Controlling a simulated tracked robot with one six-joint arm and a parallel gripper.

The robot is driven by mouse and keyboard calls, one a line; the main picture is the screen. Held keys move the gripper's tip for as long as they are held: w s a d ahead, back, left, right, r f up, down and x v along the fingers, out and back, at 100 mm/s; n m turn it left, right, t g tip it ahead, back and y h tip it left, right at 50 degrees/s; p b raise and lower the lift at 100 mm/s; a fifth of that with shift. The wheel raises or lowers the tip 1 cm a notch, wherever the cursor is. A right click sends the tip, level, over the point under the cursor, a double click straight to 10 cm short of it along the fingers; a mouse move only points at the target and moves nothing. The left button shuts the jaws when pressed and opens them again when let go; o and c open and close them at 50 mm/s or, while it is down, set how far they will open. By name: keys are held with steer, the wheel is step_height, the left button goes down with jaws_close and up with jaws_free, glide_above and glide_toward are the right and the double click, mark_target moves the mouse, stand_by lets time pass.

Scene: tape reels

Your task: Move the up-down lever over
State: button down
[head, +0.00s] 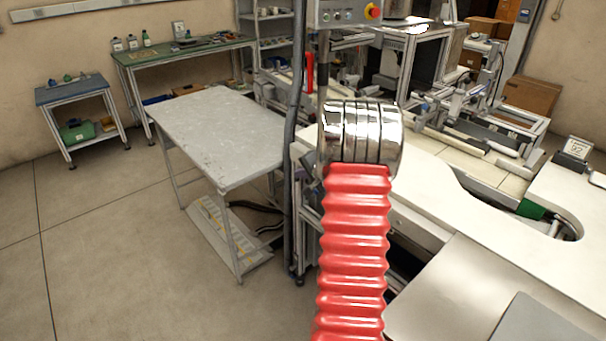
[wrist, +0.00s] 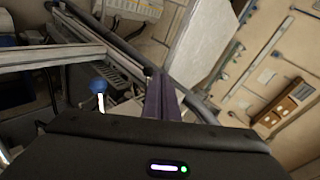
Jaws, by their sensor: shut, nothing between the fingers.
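A lever with a blue ball knob (wrist: 97,87) and a pale stem shows in the wrist view, left of my gripper (wrist: 163,88). Nothing marks it as the up-down lever, so I cannot tell for certain that it is the one. My gripper's dark purple fingers are together, with nothing between them, and they are apart from the knob in the picture. In the head view my red ribbed arm and its chrome rings stand in the middle; the gripper cannot be made out there. A red upright handle (head: 309,72) shows beyond the arm.
A grey metal table (head: 215,125) stands left of my arm, beside a dark upright post (head: 292,130). A white worktop (head: 440,190) with a curved cutout lies to the right. A control box with a red button (head: 373,11) hangs above. Open floor lies at left.

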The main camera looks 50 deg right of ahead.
steer(key=shift+r, duration=0.55)
steer(key=shift+s, duration=0.1)
steer(key=s+a+r, duration=0.6)
steer(key=s, duration=0.4)
steer(key=shift+s+a, duration=0.2)
steer(key=shift+s, duration=0.1)
steer(key=shift+r, duration=0.15)
stand_by(0.6)
